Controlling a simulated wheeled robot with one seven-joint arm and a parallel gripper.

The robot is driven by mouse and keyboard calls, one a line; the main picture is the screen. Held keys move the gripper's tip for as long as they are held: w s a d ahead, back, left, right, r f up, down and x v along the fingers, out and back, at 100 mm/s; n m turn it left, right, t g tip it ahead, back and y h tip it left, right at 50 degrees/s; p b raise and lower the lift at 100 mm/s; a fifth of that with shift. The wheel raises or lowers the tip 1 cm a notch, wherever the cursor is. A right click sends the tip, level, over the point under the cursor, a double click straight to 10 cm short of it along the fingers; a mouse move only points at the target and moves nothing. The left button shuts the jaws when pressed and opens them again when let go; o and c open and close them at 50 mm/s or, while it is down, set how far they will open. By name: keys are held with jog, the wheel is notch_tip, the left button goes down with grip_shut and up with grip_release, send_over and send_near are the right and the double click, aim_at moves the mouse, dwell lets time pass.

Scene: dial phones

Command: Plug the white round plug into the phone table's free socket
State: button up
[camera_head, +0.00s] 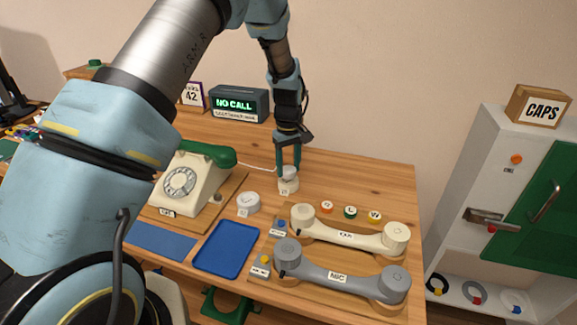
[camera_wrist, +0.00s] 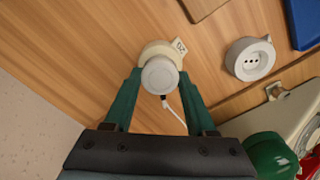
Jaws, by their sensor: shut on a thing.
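The white round plug (camera_wrist: 160,76) is between my gripper's green fingertips (camera_wrist: 160,82), and they are shut on it. In the head view my gripper (camera_head: 289,168) points down at the back of the table, with the plug (camera_head: 289,173) at its tips. Directly beneath is a cream round socket (camera_head: 288,187), also in the wrist view (camera_wrist: 158,47) with a small label. The plug hides its face, and I cannot tell whether the plug is seated in it or just above. A grey-white round socket (camera_head: 248,204) stands apart, its holes empty in the wrist view (camera_wrist: 250,60).
A white cord (camera_head: 256,167) runs from the plug toward the cream dial phone (camera_head: 185,183) with a green handset. A blue tray (camera_head: 227,249), a cream handset (camera_head: 345,236) and a grey handset (camera_head: 340,277) lie nearer the front. The table's right back area is clear.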

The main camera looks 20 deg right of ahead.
jog(key=shift+f+b, duration=0.4)
jog(key=shift+f, duration=0.3)
jog(key=o, duration=1.3)
jog(key=shift+c, duration=0.2)
jog(key=shift+r, duration=0.15)
notch_tip(320, 180, up, 11)
jog(key=b, duration=0.2)
jog(key=shift+f+b, duration=0.2)
jog(key=shift+b, duration=0.15)
